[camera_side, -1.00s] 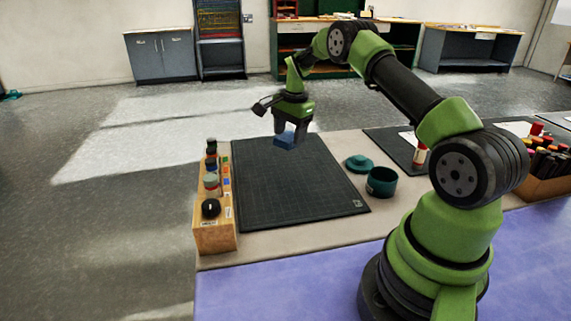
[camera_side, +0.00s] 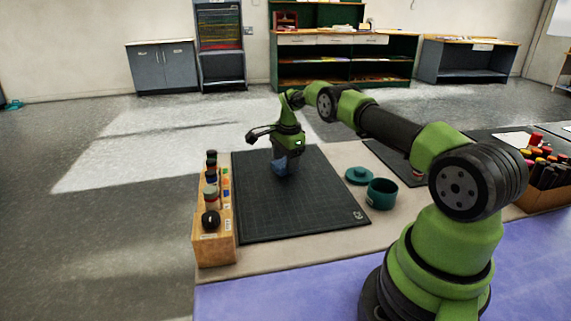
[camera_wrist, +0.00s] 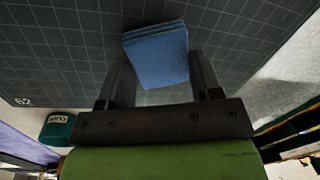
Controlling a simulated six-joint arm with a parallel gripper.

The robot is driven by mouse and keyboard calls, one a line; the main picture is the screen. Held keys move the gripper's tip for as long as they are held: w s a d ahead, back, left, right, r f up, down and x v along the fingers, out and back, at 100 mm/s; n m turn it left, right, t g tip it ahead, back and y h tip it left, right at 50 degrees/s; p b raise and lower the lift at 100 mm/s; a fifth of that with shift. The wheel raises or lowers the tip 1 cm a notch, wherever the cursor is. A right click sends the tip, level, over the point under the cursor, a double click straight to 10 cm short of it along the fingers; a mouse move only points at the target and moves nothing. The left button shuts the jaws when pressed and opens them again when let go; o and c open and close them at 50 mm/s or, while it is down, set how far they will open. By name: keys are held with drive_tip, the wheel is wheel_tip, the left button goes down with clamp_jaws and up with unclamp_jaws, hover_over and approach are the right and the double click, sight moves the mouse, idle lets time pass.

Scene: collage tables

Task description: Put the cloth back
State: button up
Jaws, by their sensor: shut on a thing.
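The blue cloth (camera_side: 279,168), a small folded block, is held in my gripper (camera_side: 286,164) over the back part of the dark gridded cutting mat (camera_side: 300,212). In the wrist view the cloth (camera_wrist: 158,58) lies between the two fingers of my gripper (camera_wrist: 160,78), with the mat's grid (camera_wrist: 50,45) behind it. The fingers are shut on it. The cloth is at or just above the mat; I cannot tell whether it touches.
A wooden rack (camera_side: 214,245) with several bottles stands along the mat's left edge. A teal pot (camera_side: 381,193) and its teal lid (camera_side: 359,175) sit to the right of the mat. A box of markers (camera_side: 546,175) is at the far right. The mat's front half is clear.

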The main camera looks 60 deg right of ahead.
drive_tip(key=shift+f, duration=0.8)
drive_tip(key=shift+f, duration=0.15)
drive_tip(key=o, duration=0.9)
